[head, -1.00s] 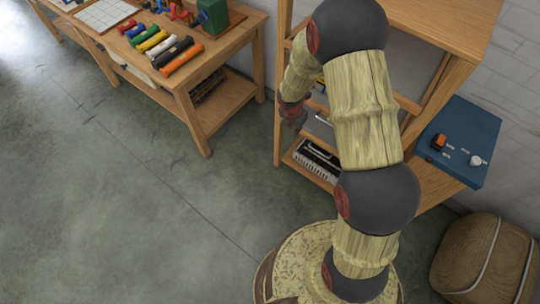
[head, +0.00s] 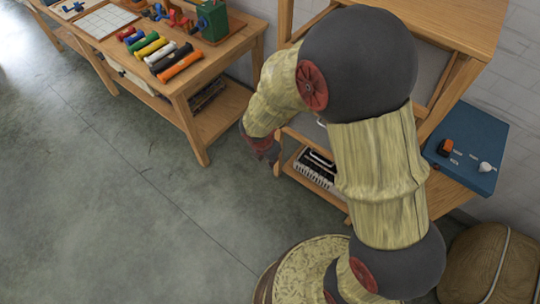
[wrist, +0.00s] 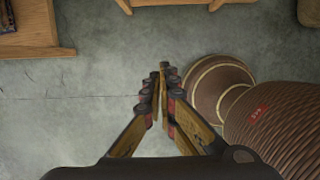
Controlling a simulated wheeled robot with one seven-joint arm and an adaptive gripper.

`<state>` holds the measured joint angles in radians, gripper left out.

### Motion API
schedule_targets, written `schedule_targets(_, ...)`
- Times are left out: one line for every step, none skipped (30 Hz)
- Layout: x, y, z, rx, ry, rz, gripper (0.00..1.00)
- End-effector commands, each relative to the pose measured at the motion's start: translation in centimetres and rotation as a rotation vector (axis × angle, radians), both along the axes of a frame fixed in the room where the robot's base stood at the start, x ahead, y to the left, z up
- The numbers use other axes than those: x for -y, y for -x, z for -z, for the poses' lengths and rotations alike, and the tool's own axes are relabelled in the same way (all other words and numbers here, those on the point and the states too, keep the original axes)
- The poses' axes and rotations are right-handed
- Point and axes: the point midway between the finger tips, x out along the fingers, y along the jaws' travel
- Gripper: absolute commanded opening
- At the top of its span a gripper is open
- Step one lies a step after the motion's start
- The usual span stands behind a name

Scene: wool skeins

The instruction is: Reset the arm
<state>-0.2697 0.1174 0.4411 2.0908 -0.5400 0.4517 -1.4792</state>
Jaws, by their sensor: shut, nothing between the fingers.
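My gripper (wrist: 160,82) shows in the wrist view with its fingers shut and nothing between them, above bare grey floor. In the head view, my arm rises from my round base, bends over at a large dark joint and reaches left and down. The end of the arm (head: 265,152) hangs left of the shelf unit, over open floor. The fingers are too small to make out in that view.
A wooden workbench (head: 232,58) with coloured skeins (head: 152,47) stands at the upper left. A wooden shelf unit (head: 470,30) stands behind my arm, a blue board (head: 478,130) right of it, and a brown rounded pouf (head: 485,265) at lower right. The left floor is clear.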

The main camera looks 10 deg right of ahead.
Motion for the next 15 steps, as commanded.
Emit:
schedule_targets(-0.1, 0.2, -0.9, 0.0, 0.0, -0.001, 0.0)
schedule_targets(-0.2, 0.2, -1.3, 0.0, 0.0, -0.001, 0.0)
schedule_targets(-0.3, 0.3, -1.7, -0.001, -0.001, -0.001, 0.0)
schedule_targets(-0.3, 0.3, -1.9, -0.001, 0.0, 0.0, 0.0)
schedule_targets(-0.4, 0.4, -2.1, -0.001, 0.0, 0.0, 0.0)
schedule_targets(-0.4, 0.4, -2.4, -0.002, 0.0, 0.0, 0.0)
schedule_targets(-0.5, 0.4, -2.6, -0.002, 0.001, 0.0, 0.0)
schedule_targets(-0.5, 0.5, -2.7, -0.002, 0.001, 0.0, 0.0)
schedule_targets(-0.5, 0.5, -2.8, -0.002, 0.001, 0.0, 0.0)
schedule_targets(-0.5, 0.5, -2.9, -0.002, 0.001, 0.0, 0.0)
schedule_targets(-0.5, 0.5, -2.9, -0.002, 0.001, 0.0, 0.0)
schedule_targets(-0.5, 0.5, -2.9, -0.002, 0.001, 0.0, 0.0)
schedule_targets(-0.5, 0.5, -2.9, -0.002, 0.001, 0.0, 0.0)
schedule_targets(-0.6, 0.5, -2.9, -0.002, 0.001, 0.0, 0.0)
schedule_targets(-0.6, 0.5, -2.9, -0.002, 0.001, 0.0, 0.0)
